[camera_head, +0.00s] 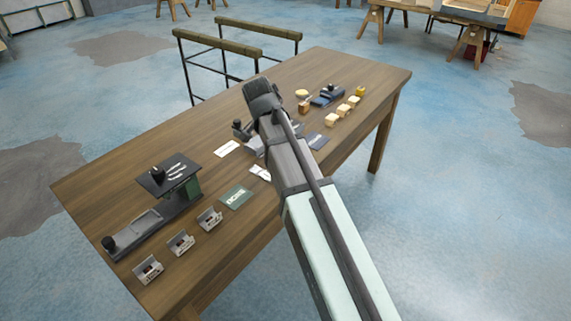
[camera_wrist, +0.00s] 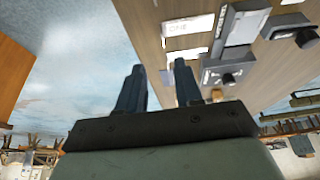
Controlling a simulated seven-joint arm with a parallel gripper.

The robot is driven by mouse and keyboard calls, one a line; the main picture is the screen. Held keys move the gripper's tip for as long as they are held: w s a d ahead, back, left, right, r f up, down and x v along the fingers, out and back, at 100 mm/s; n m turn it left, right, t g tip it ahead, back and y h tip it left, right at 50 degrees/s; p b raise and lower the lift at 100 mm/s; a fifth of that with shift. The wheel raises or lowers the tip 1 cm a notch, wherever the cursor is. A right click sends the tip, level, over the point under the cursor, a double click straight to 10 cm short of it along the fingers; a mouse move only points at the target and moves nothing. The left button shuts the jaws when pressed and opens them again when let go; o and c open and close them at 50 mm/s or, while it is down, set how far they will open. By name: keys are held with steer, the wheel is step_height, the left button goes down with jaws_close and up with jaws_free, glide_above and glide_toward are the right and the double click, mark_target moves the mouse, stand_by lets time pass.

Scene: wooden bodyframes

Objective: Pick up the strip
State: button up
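My gripper (camera_wrist: 158,70) shows in the wrist view with its two dark fingers apart and nothing visible between them. In the head view my arm reaches over the table, and its dark end hides part of the middle; the fingers are not clear there. I cannot tell for certain which thing is the strip. Several thin pale pieces (camera_head: 176,170) lie on a raised black plate (camera_head: 156,185) at the table's left. A white card (camera_head: 228,149) and a partly hidden white piece (camera_head: 260,173) lie flat near the middle. The wrist view shows white flat pieces (camera_wrist: 188,57) beyond the fingers.
The wooden table (camera_head: 130,165) holds a green card (camera_head: 236,197) and several small grey holders (camera_head: 181,242) along its front left. Several yellowish blocks (camera_head: 343,110) and a dark blue tool (camera_head: 327,97) stand at the right. A rack with bars (camera_head: 258,36) stands behind the table.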

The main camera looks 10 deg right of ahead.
steer(key=x, duration=0.8)
steer(key=shift+f, duration=0.15)
steer(key=shift+w+x, duration=0.15)
steer(key=shift+x, duration=1.2)
steer(key=shift+w+x, duration=0.2)
steer(key=shift+x, duration=1.1)
steer(key=shift+c, duration=0.5)
jaws_close()
